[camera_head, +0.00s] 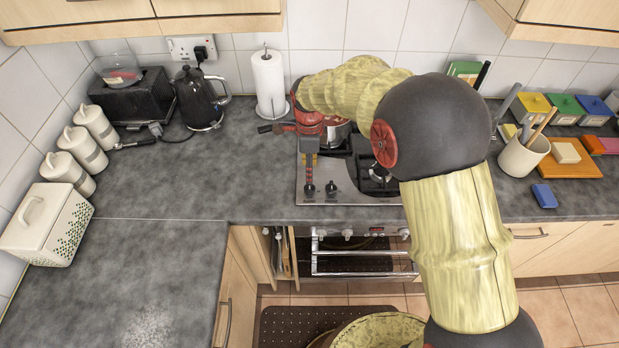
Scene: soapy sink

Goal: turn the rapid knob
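The gas hob (345,193) is set in the worktop, partly covered by my arm. Two dark knobs stand at its front left: a left knob (309,189) and a right knob (331,188). I cannot tell from labels which is the rapid knob. My gripper (309,175) hangs over the hob's left side, pointing toward the front, its tips close behind the left knob. The fingers are small and look close together; contact and opening cannot be made out. The oven below has its own front knobs, one of them in the middle (347,234).
A steel pan (338,132) stands on the hob behind my gripper. A paper towel roll (268,85) and a black kettle (200,98) are to the left. A utensil pot (523,155) stands right of the hob. The left worktop is mostly clear.

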